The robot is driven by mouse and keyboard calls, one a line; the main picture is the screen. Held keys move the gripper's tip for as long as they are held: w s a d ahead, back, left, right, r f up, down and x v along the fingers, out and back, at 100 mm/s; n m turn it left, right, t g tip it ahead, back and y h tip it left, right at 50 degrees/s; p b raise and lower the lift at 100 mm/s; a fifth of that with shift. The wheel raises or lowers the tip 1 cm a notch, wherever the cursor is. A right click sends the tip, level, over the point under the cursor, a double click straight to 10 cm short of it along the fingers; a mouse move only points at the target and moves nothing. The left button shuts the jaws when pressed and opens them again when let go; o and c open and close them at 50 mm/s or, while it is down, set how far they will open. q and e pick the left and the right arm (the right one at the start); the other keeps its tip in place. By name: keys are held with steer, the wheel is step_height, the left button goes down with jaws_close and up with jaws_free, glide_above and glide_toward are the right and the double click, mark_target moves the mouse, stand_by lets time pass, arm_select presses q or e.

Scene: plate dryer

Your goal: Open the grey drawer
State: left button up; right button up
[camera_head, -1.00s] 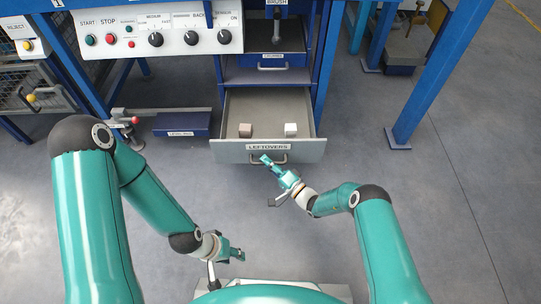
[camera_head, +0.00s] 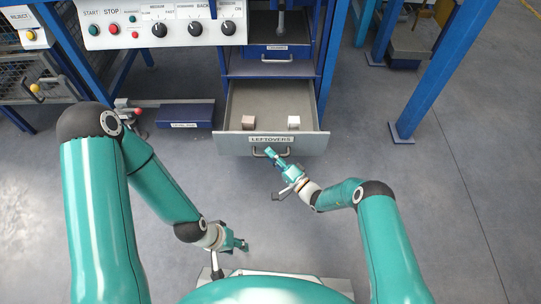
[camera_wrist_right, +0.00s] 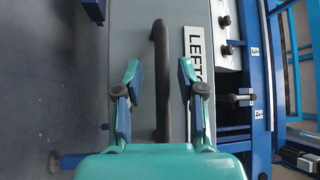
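The grey drawer (camera_head: 230,143), labelled LEFTOVERS, stands pulled out of the blue cabinet, with its inside showing. Its bar handle (camera_wrist_right: 160,75) is on the front, below the label in the head view. My right gripper (camera_head: 270,152) is at this handle. In the right wrist view, the fingers of this gripper (camera_wrist_right: 159,75) are spread, one on each side of the handle, with visible gaps. My left gripper (camera_head: 242,244) is low in the head view, away from the drawer. I cannot tell whether its fingers are apart.
A blue box (camera_head: 186,115) lies left, and a blue post (camera_head: 405,120) stands right. The floor in front is clear.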

steer(key=v, duration=1.1)
steer(key=shift+s+d, duration=0.2)
steer(key=shift+d, duration=0.1)
steer(key=shift+f, duration=0.1)
